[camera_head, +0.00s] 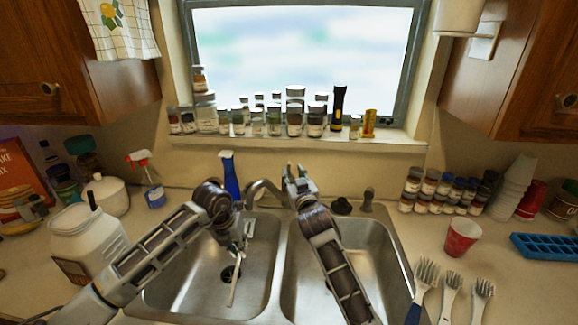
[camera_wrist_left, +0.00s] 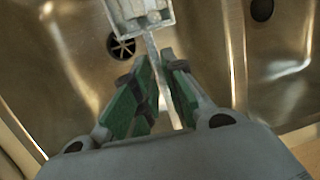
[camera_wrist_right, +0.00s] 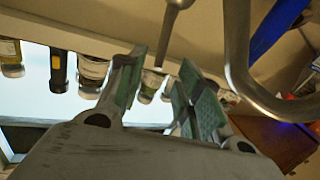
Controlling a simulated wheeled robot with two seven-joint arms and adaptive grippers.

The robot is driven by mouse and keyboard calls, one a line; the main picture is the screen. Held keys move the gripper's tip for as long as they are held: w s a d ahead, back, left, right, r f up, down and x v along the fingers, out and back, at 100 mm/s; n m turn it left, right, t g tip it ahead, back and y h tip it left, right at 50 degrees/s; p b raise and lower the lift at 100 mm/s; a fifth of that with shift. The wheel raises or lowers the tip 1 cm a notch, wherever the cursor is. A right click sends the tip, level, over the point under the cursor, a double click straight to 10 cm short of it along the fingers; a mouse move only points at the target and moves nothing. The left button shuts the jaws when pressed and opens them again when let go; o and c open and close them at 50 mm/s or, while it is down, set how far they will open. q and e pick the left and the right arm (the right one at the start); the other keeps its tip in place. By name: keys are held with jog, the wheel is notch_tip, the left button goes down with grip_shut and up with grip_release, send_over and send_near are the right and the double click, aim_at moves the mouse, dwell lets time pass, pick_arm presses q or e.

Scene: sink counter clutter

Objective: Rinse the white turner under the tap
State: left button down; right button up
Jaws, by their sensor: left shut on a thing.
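My left gripper (camera_head: 236,248) is over the left sink basin (camera_head: 190,285), shut on the white turner (camera_head: 233,290). In the left wrist view the turner's thin handle (camera_wrist_left: 153,50) runs between the green finger pads (camera_wrist_left: 160,95). Its slotted head (camera_wrist_left: 140,12) sticks out beyond the fingertips, at the top edge. The tap (camera_head: 264,186) curves over the back of the sink, close to the turner's head. No water shows. My right gripper (camera_head: 290,172) is open beside the tap. In the right wrist view a slim metal lever (camera_wrist_right: 172,30) points down toward the gap between its fingers (camera_wrist_right: 160,75).
Jars and a flashlight (camera_head: 338,108) line the sill above. A white canister (camera_head: 88,235) stands left of the sink. Forks (camera_head: 451,290) and a red cup (camera_head: 462,237) are on the right. The right basin (camera_head: 375,265) looks empty.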

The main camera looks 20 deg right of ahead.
aim_at(290, 166)
jog(key=shift+w+d, duration=0.15)
jog(key=shift+w, duration=1.75)
jog(key=shift+w+d, duration=0.1)
jog(key=shift+w, duration=1.8)
grip_shut()
